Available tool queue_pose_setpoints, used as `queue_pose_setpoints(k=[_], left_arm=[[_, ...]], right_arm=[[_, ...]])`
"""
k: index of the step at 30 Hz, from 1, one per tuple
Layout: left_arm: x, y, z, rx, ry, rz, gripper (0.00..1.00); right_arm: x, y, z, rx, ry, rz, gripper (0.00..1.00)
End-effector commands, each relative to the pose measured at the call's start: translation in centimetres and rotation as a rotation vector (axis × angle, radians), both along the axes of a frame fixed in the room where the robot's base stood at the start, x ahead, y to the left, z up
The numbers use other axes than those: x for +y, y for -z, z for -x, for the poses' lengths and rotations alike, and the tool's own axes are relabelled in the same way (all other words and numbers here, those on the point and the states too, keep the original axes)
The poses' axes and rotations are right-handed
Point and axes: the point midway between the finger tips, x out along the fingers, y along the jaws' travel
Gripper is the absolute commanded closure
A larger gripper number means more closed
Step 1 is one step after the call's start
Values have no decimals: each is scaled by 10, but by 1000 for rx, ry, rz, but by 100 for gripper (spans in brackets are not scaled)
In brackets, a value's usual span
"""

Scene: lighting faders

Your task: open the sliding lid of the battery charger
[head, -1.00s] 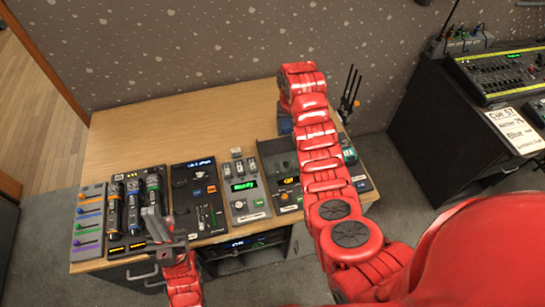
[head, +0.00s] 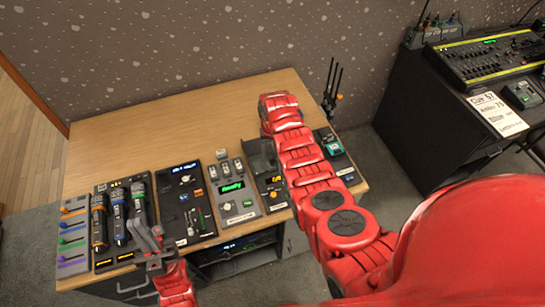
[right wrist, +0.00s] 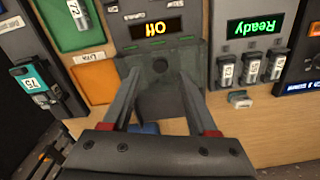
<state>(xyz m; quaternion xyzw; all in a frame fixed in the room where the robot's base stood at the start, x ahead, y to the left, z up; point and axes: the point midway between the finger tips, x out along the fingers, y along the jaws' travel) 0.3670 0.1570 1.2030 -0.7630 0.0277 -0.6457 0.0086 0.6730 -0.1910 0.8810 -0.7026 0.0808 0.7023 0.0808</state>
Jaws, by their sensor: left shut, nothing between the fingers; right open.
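The battery charger appears to be the dark grey unit with the orange "Off" display (right wrist: 158,28). It also shows in the head view (head: 272,186), partly hidden by my right arm. Its smoky see-through lid (right wrist: 160,62) lies beside the display, and it shows in the head view (head: 260,153). My right gripper (right wrist: 160,75) is open, with its fingers apart over the two sides of the lid. Whether they touch it I cannot tell. My left gripper (head: 155,240) is shut and empty, near the desk's front edge by the microphones.
A unit with a green "Ready" display (head: 233,187) and several upright batteries stands left of the charger. A loose battery (right wrist: 239,99) lies near it. Microphones (head: 119,217) and a fader panel (head: 73,238) are further left. The desk's back left (head: 150,125) is clear.

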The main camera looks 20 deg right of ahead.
Motion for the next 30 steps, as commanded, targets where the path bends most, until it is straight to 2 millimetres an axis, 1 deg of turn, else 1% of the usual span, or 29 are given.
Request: queue_pose_setpoints(k=[2, 3, 9, 16, 24, 26, 30], left_arm=[[0, -4, 0, 0, 0, 0, 100], [0, 1, 0, 0, 0, 0, 100], [0, 6, 0, 0, 0, 0, 100], [0, 8, 0, 0, 0, 0, 100], [0, 8, 0, 0, 0, 0, 100], [0, 8, 0, 0, 0, 0, 100], [0, 8, 0, 0, 0, 0, 100]], right_arm=[[0, 8, 2, 5, -1, 0, 41], [0, 15, 2, 5, 2, -1, 41], [1, 29, 0, 3, 0, -2, 41], [1, 37, 1, 3, -2, -1, 41], [0, 37, 1, 1, -1, 0, 41], [0, 37, 1, 1, -1, 0, 50], [0, 37, 1, 1, -1, 0, 75]])
